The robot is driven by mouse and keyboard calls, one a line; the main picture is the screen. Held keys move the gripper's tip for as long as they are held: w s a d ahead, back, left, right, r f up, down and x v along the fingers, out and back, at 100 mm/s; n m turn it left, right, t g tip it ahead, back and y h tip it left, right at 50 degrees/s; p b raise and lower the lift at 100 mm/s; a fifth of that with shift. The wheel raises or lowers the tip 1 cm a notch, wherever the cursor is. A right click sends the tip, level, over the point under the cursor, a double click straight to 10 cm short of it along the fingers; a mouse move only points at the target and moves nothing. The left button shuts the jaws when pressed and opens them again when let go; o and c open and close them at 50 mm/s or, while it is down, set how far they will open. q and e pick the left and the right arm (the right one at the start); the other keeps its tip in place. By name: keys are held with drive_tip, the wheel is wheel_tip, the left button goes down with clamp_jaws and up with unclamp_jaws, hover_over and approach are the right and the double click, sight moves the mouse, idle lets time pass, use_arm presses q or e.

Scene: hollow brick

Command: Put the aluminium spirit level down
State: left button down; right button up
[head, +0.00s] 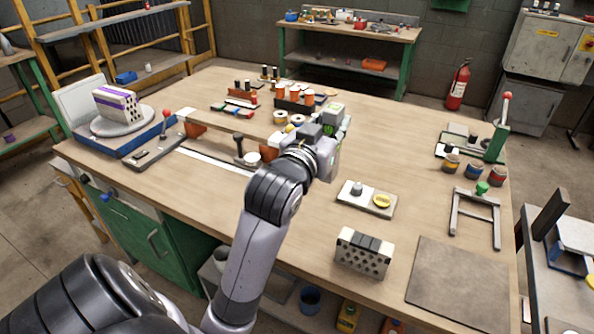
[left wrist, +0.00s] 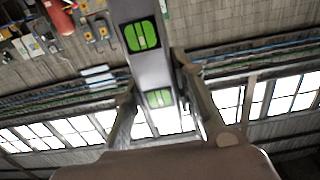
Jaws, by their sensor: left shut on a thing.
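The aluminium spirit level (left wrist: 150,65) is a silver bar with green vials, and it runs between my left gripper's two fingers in the left wrist view. In the head view, one silver-grey end with a green patch (head: 333,111) shows beyond my left gripper (head: 325,140). The gripper is shut on the level and holds it over the middle of the workbench (head: 225,220). The wrist hides much of the level in the head view. The wrist view looks up at windows and wall, so I cannot tell the level's height above the bench. My right gripper is not in view.
A perforated brick (head: 362,254) stands near the front edge, with a grey mat (head: 460,284) to its right. A small tray (head: 367,199) with a yellow disc and a metal frame (head: 475,218) lie behind them. Spools (head: 293,97) stand at the back. Bare wood lies between.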

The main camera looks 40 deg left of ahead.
use_arm(q)
drive_tip(key=f, duration=0.2)
drive_tip(key=f+b, duration=0.1)
drive_tip(key=f, duration=0.5)
drive_tip(key=shift+a, duration=0.3)
wheel_tip(320, 180, down, 5)
drive_tip(key=shift+d+f+b, duration=0.1)
drive_tip(key=shift+d+b, duration=0.05)
drive_tip(key=shift+b, duration=0.55)
drive_tip(key=shift+f, duration=0.55)
drive_tip(key=shift+f+b, duration=0.4)
drive_tip(key=shift+f, duration=1.65)
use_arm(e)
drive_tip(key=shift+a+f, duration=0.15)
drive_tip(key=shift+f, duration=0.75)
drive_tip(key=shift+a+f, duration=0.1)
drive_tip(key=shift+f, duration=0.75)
use_arm(q)
drive_tip(key=shift+f, duration=0.1)
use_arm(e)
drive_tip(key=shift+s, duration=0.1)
use_arm(q)
drive_tip(key=c, duration=1.8)
unclamp_jaws()
drive_tip(key=shift+f, duration=0.1)
drive_tip(key=o, duration=0.5)
drive_tip(key=shift+c, duration=0.2)
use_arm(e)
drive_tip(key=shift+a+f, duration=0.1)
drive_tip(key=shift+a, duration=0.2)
